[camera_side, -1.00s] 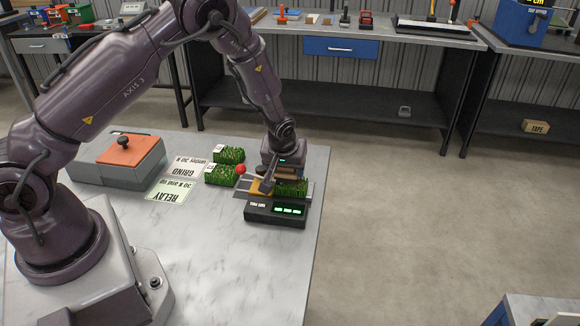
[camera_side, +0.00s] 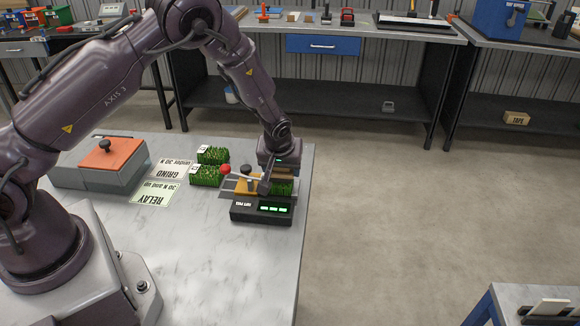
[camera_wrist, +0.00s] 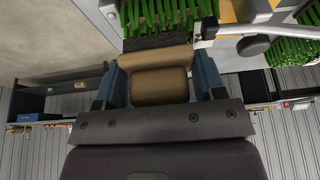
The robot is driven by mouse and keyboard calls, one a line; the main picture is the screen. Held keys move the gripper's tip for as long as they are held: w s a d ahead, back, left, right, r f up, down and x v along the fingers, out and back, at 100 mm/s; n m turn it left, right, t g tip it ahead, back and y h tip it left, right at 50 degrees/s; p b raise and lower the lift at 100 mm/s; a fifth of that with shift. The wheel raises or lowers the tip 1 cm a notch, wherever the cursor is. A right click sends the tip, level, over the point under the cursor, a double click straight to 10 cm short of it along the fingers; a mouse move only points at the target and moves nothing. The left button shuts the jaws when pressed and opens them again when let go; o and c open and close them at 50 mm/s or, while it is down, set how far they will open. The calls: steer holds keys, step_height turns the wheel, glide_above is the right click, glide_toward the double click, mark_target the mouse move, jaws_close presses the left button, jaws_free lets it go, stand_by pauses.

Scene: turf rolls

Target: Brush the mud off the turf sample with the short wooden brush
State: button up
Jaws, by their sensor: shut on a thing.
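My gripper (camera_side: 279,172) is low over the dark tester at the table's right edge. In the wrist view, my gripper (camera_wrist: 161,72) has its blue fingers shut on a tan wooden block, the short wooden brush (camera_wrist: 160,86). The turf sample (camera_side: 281,188) is a green grass block on top of the tester, partly hidden by my gripper. In the wrist view the turf sample (camera_wrist: 150,14) shows just beyond the brush, with a dark layer at its edge. Whether bristles touch it, and any mud, cannot be made out.
The tester (camera_side: 243,212) has a green-lit display. A red ball (camera_side: 225,169) on a lever is left of my gripper. Two more turf blocks (camera_side: 205,176) (camera_side: 213,155) and printed cards (camera_side: 155,193) lie left. A grey box with an orange lid (camera_side: 108,155) stands farther left. The front tabletop is clear.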

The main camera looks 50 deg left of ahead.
steer(key=shift+s+a, duration=1.15)
steer(key=shift+w+d, duration=2.2)
steer(key=shift+d, duration=0.05)
steer(key=shift+w+r, duration=0.1)
steer(key=shift+r, duration=0.05)
step_height(320, 180, up, 8)
